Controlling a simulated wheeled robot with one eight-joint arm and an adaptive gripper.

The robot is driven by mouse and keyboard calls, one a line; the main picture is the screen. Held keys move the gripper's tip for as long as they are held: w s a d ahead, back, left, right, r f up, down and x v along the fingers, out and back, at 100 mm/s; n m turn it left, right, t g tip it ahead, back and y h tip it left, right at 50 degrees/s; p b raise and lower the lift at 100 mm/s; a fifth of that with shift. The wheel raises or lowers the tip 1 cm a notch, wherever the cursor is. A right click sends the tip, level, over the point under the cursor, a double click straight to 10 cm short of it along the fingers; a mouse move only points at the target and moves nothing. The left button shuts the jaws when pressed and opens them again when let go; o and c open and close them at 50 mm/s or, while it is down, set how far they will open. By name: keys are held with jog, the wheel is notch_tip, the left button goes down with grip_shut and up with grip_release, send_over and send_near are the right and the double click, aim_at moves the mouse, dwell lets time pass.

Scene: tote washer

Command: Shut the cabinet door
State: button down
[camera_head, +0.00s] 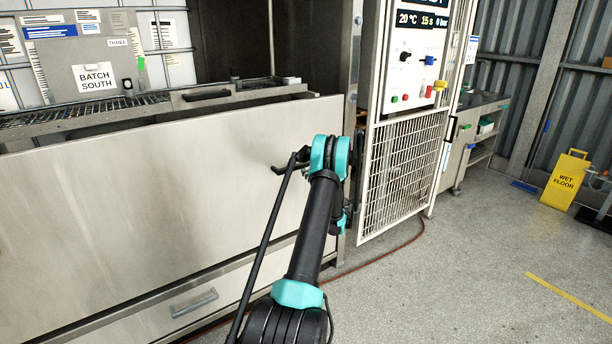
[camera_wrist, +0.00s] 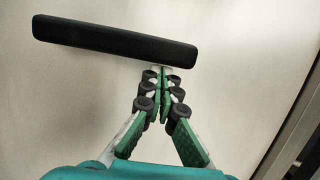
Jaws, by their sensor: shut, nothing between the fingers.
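A broad pale steel panel (camera_head: 150,200), the likely cabinet door, fills the left of the head view. Its face also fills the wrist view (camera_wrist: 240,90). A black bar handle (camera_wrist: 110,40) crosses the top of the wrist view. My gripper (camera_wrist: 162,72) is shut and empty, with its green fingertips together just below the handle's right end. I cannot tell whether they touch it. In the head view my arm reaches to the panel's right part and mostly hides the gripper. How far the door stands open is not clear.
A control panel (camera_head: 412,62) with a mesh front (camera_head: 400,170) below it stands right of my arm. A drawer handle (camera_head: 194,303) sits low on the left. A red hose (camera_head: 385,252) lies on the floor. A yellow wet-floor sign (camera_head: 566,182) stands far right. The floor between is free.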

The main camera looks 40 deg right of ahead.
notch_tip(320, 180, up, 72)
